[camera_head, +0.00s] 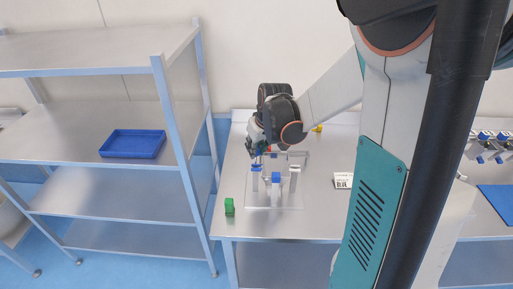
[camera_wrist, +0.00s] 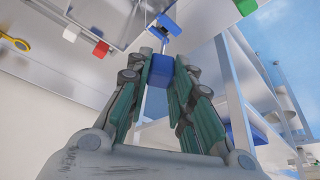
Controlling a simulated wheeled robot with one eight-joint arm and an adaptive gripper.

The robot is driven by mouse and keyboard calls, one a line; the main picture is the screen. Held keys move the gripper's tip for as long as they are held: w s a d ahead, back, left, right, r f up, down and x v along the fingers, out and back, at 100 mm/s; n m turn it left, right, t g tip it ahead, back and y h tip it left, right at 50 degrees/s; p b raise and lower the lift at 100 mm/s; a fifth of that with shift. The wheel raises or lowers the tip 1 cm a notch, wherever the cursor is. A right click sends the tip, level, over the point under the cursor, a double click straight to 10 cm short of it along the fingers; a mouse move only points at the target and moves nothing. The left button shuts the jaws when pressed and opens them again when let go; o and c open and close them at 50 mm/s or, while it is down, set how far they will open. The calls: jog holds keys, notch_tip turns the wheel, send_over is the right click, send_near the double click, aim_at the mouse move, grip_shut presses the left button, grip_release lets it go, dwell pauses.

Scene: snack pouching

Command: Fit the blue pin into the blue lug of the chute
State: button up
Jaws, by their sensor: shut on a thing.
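My gripper (camera_wrist: 160,75) is shut on a blue block-shaped piece (camera_wrist: 161,70), which I take to be the blue pin. In the head view, my gripper (camera_head: 259,156) hangs over the left side of the clear and metal chute stand (camera_head: 292,203) on the table. A blue-topped part (camera_head: 276,177) stands at the front of the stand, right of my gripper; it may be the blue lug. In the wrist view, a blue piece on a metal post (camera_wrist: 168,25) shows just beyond the held piece. The pin's lower end is hidden, and I cannot tell whether it touches anything.
A green block (camera_head: 229,207) stands near the table's front left edge. A shelf rack at left holds a blue tray (camera_head: 132,143). A blue mat (camera_head: 497,198) lies at far right. My arm hides part of the table.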

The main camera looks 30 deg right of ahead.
jog(key=shift+f+b, duration=2.25)
jog(key=shift+f, duration=0.5)
jog(key=o, duration=1)
jog(key=shift+r, duration=0.1)
jog(key=v, duration=0.7)
jog(key=shift+r, duration=0.2)
